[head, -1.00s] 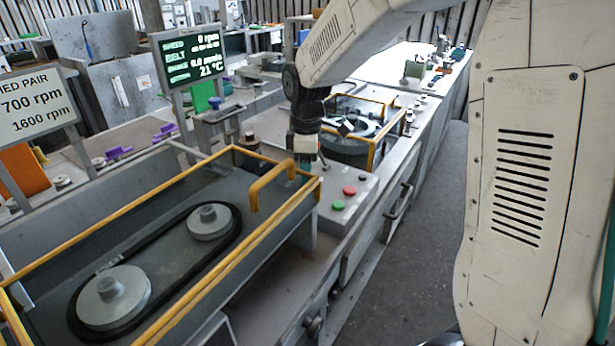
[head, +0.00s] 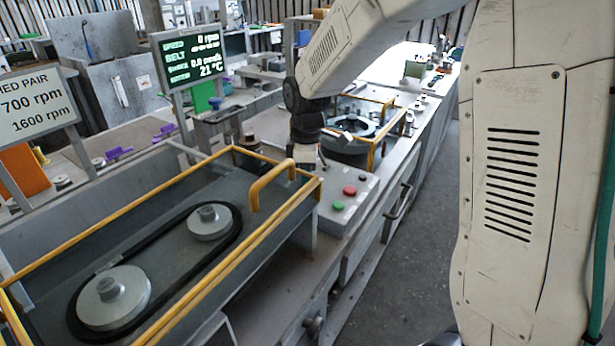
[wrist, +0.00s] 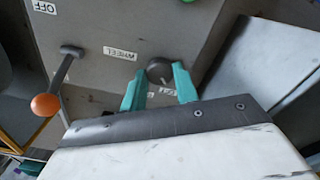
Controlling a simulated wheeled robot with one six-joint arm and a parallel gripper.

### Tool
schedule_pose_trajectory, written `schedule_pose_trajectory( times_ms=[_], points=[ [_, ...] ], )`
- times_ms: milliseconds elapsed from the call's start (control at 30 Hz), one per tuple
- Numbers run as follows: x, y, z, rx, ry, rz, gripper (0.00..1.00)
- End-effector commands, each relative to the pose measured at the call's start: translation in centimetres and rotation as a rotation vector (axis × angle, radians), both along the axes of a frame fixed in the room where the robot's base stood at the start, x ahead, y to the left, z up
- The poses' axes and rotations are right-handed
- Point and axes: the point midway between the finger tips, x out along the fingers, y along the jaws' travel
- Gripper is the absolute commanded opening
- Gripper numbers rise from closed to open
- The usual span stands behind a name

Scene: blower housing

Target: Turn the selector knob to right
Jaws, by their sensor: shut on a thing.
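The selector knob (wrist: 160,70) is a dark round knob on a grey panel face in the wrist view. My gripper (wrist: 158,76) has two teal fingers, one on each side of the knob, and is shut on it. One label reading WHEEL (wrist: 120,54) lies to the left of the knob. A second label below the knob is partly hidden by the fingers, and the knob's pointer direction is unclear. In the head view my gripper (head: 306,160) is over the back of the grey control box (head: 328,222), and the knob is hidden there.
A lever with an orange ball (wrist: 45,104) stands left of the gripper, near an OFF label (wrist: 44,7). Red (head: 350,191) and green (head: 338,205) buttons sit on the box. A yellow-edged belt guard (head: 268,188) stands close by on the left.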

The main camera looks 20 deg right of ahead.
Motion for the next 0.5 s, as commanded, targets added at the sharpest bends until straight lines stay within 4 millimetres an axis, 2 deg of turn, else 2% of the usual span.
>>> schedule_pose_trajectory(
  times_ms=[267,500],
  points=[
    [0.17,-0.04,0.13,-0.001,-0.005,-0.143,0.07],
    [0.20,-0.04,0.16,0.000,-0.007,-0.358,0.07]
  ],
)
